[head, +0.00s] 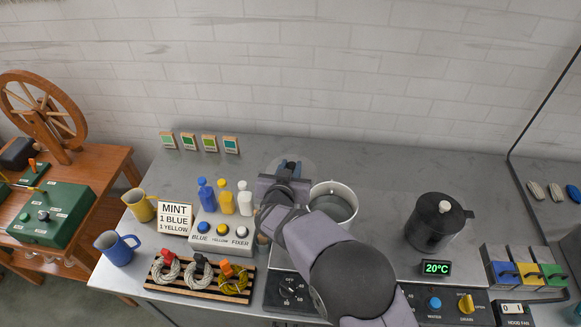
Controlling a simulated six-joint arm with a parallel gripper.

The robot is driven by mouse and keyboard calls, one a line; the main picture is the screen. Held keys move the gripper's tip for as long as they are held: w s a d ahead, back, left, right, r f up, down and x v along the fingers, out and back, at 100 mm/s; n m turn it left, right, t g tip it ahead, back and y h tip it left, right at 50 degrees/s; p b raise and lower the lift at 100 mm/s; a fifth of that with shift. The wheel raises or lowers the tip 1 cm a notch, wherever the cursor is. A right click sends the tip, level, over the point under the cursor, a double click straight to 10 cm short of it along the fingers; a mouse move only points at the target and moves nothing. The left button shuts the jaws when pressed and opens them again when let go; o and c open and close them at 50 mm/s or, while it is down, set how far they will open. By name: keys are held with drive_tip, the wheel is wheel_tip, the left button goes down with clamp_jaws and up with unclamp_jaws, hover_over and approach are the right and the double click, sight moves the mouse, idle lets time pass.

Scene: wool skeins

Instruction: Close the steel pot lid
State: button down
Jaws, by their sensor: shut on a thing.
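The steel pot (352,194) stands open at the middle of the counter, with grey liquid inside. Its lid (306,163) looks like a clear, faint disc and is up beside the pot's back left. My gripper (290,168) is at the lid and shut on it. My wrist and forearm cover much of the lid, the pot's left front side and the jaws. I cannot tell the lid's exact height or tilt.
A black lidded pot (430,228) stands to the right, behind a temperature display (436,268). Blue, yellow and white bottles (226,198) stand left of my gripper. Yarn skeins lie on a slatted rack (188,288) at front left. The back counter (385,165) is clear.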

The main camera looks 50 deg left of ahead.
sight(304, 176)
drive_tip(key=shift+r+p, duration=0.1)
drive_tip(key=shift+p, duration=0.25)
drive_tip(key=shift+w+d+r+m+t+h+p, duration=0.1)
drive_tip(key=shift+w+m+t+h+p, duration=0.15)
drive_tip(key=shift+m+t+h+p, duration=0.35)
drive_tip(key=shift+w+d+m+t+h+p, duration=0.25)
drive_tip(key=shift+w+m+h+p, duration=0.2)
drive_tip(key=shift+m+h, duration=0.25)
drive_tip(key=shift+w+d+f+m+t+h+b, duration=0.2)
drive_tip(key=shift+w+m+t+h+b, duration=0.1)
drive_tip(key=shift+m+h, duration=0.15)
drive_tip(key=shift+w+d+f+m+t+h+b, duration=0.15)
drive_tip(key=shift+m+t+h+b, duration=0.1)
drive_tip(key=shift+m+h, duration=0.2)
drive_tip(key=shift+w+d+m+t+h+b, duration=0.15)
drive_tip(key=shift+w+m+h+b, duration=0.05)
drive_tip(key=shift+m+h+b, duration=0.3)
drive_tip(key=shift+w+d+m+t+h+b, duration=0.15)
drive_tip(key=shift+m+h+b, duration=0.2)
drive_tip(key=shift+b, duration=0.2)
drive_tip(key=shift+w+d+r+h, duration=0.1)
drive_tip(key=shift+d+r+h, duration=0.05)
drive_tip(key=shift+h, duration=0.1)
